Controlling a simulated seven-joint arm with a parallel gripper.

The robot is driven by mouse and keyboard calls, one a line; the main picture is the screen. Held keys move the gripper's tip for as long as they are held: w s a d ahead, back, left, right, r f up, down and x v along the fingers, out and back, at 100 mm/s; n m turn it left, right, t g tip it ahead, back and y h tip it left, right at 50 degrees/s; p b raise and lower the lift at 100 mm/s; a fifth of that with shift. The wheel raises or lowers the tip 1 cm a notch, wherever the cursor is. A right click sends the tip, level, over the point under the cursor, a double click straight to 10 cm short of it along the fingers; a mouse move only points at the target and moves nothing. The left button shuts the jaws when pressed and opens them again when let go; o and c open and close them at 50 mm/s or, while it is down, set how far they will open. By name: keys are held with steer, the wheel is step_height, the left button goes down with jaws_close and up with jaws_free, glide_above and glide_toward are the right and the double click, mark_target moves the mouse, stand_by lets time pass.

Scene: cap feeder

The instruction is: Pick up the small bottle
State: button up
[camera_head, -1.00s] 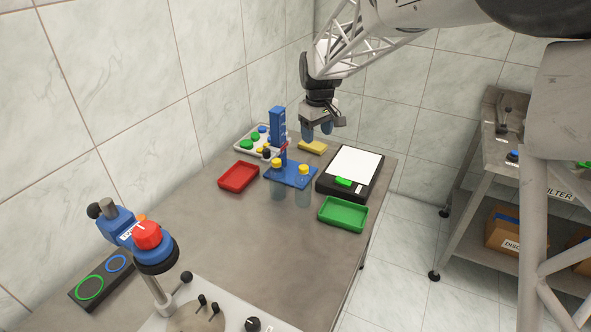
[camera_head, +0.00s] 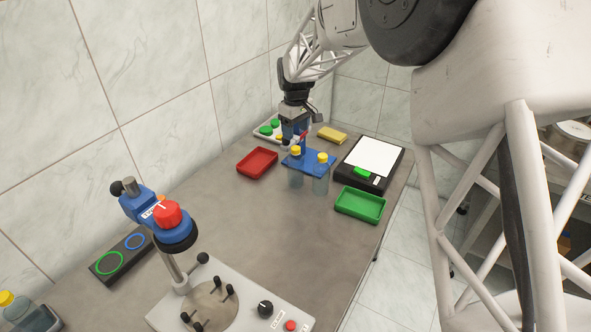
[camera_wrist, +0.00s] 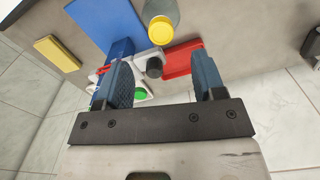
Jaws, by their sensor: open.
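I cannot tell which is the small one. My gripper (camera_head: 296,130) is above and behind them, by the stand's upright; its fingers blend with the blue there. In the wrist view my gripper (camera_wrist: 161,78) is open, with blue fingers spread and nothing held. One yellow-capped bottle (camera_wrist: 162,25) shows beyond the fingertips, apart from them. The blue plate (camera_wrist: 105,22) lies to its left.
A red tray (camera_head: 257,163) lies left of the stand, a green tray (camera_head: 360,204) at right. A black device with a white top (camera_head: 375,157) and a yellow block (camera_head: 332,134) are behind. A capping press (camera_head: 160,212) stands in front.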

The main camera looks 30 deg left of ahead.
mark_target(296, 148)
steer(key=shift+f, duration=1.2)
steer(key=shift+s+d+f, duration=0.1)
steer(key=shift+s+f, duration=0.05)
steer(key=shift+f, duration=2.45)
jaws_close()
